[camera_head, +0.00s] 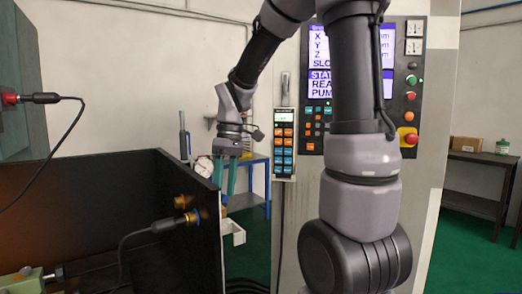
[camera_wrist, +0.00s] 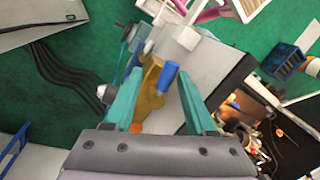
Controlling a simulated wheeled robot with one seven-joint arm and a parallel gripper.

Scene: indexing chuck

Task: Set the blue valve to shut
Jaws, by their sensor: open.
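The blue valve handle (camera_wrist: 168,77) shows in the wrist view as a short blue lever on a brass-coloured body (camera_wrist: 150,92). My gripper (camera_wrist: 159,73) is open, with one teal finger on each side of the view. The blue handle appears between the fingers, nearer the right one. I cannot tell how far beyond the fingertips it is, or whether anything touches. In the head view my gripper (camera_head: 226,187) points down beside the far end of the dark machine panel. I cannot make out the blue handle in that view.
The dark panel (camera_head: 150,195) stands at the left with brass fittings (camera_head: 190,218) and a cabled plug. A round gauge (camera_head: 203,166) is close to my gripper. A button pendant (camera_head: 284,145) hangs on the control cabinet (camera_head: 420,190) to the right. A blue table (camera_head: 252,190) stands behind.

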